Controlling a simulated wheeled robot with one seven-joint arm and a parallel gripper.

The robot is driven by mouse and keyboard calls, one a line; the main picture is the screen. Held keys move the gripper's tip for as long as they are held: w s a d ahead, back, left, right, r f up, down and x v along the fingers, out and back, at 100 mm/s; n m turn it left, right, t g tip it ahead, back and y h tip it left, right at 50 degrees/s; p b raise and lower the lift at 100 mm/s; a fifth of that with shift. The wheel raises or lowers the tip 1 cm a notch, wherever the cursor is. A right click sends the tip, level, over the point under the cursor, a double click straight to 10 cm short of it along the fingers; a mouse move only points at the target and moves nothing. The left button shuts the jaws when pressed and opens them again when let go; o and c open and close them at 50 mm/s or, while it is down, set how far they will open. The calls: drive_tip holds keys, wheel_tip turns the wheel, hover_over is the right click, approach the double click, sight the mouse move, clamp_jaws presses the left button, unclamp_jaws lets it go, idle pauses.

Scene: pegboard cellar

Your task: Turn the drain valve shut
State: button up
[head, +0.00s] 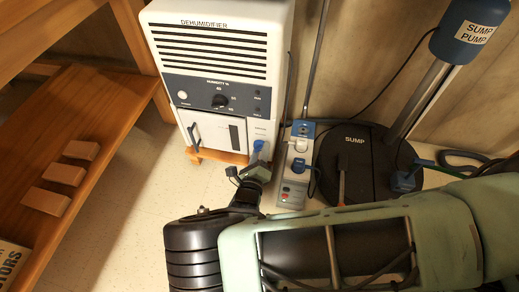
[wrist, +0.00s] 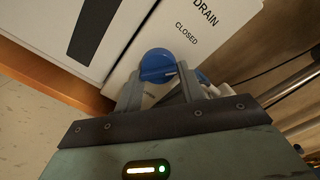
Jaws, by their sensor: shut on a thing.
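The drain valve is a round blue knob (head: 258,146) low on the right of the white dehumidifier (head: 213,75). In the wrist view the blue knob (wrist: 156,62) sits between the two grey fingers of my gripper (wrist: 157,85), which are shut on it. A pale pointer mark on the knob points to the right. The white panel beside it reads DRAIN and CLOSED (wrist: 186,33). In the head view my gripper (head: 257,164) is at the knob, and its fingertips are hard to make out there.
A power strip (head: 296,165) with plugs stands just right of the dehumidifier. Beyond it are the black sump cover (head: 350,165), the sump pump (head: 462,32) and loose cables. A wooden shelf (head: 75,125) with several blocks is at left. Pale floor between is clear.

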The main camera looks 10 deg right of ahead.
drive_tip(key=n, duration=0.3)
drive_tip(key=shift+s+r+n+p, duration=0.1)
drive_tip(key=shift+n+p, duration=0.3)
drive_tip(key=shift+n, duration=1.8)
drive_tip(key=o, duration=0.7)
drive_tip(key=shift+r, duration=0.1)
drive_tip(key=p+v, duration=0.4)
drive_tip(key=v, duration=1.3)
drive_tip(key=shift+s+p, duration=0.2)
drive_tip(key=shift+p, duration=0.1)
